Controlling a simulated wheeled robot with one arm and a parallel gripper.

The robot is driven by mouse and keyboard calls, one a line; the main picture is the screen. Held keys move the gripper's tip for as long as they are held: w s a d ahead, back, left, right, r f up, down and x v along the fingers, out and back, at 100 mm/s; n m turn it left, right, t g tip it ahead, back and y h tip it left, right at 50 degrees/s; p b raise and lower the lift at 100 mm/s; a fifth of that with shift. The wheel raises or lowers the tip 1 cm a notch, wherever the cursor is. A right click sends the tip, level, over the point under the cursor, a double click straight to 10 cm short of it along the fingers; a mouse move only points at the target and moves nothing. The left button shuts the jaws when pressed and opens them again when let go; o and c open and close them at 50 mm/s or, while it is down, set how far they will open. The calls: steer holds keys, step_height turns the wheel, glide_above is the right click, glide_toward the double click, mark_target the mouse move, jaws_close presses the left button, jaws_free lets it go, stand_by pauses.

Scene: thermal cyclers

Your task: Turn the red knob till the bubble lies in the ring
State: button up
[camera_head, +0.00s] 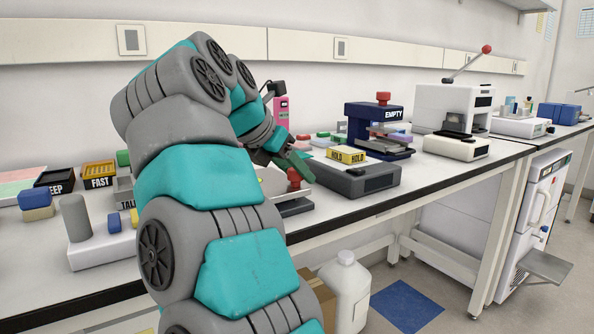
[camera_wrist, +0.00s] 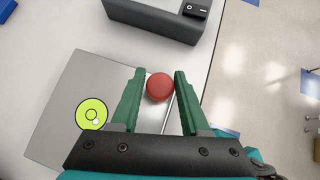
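The red knob (camera_wrist: 160,87) sits at the edge of a grey plate (camera_wrist: 68,82) and shows between my two green fingers in the wrist view. My gripper (camera_wrist: 160,73) is open, with one finger on each side of the knob; gaps show on both sides. The depth of the fingers relative to the knob is hard to tell. A yellow-green round level (camera_wrist: 83,107) lies on the plate left of my gripper. Its small pale bubble (camera_wrist: 95,121) appears off-centre, toward the lower right of the dark ring. In the head view, the red knob (camera_head: 294,175) shows just below my gripper (camera_head: 298,162).
A dark grey device with a switch (camera_wrist: 160,18) stands beyond the plate; in the head view this low box (camera_head: 370,181) carries a yellow HOLD block (camera_head: 346,155). The bench's front edge runs close to the right of the knob. Labelled bins (camera_head: 98,175) stand to the left.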

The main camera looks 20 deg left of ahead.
jaws_close()
steer(key=shift+n+y+b, duration=0.3)
steer(key=shift+b, duration=0.2)
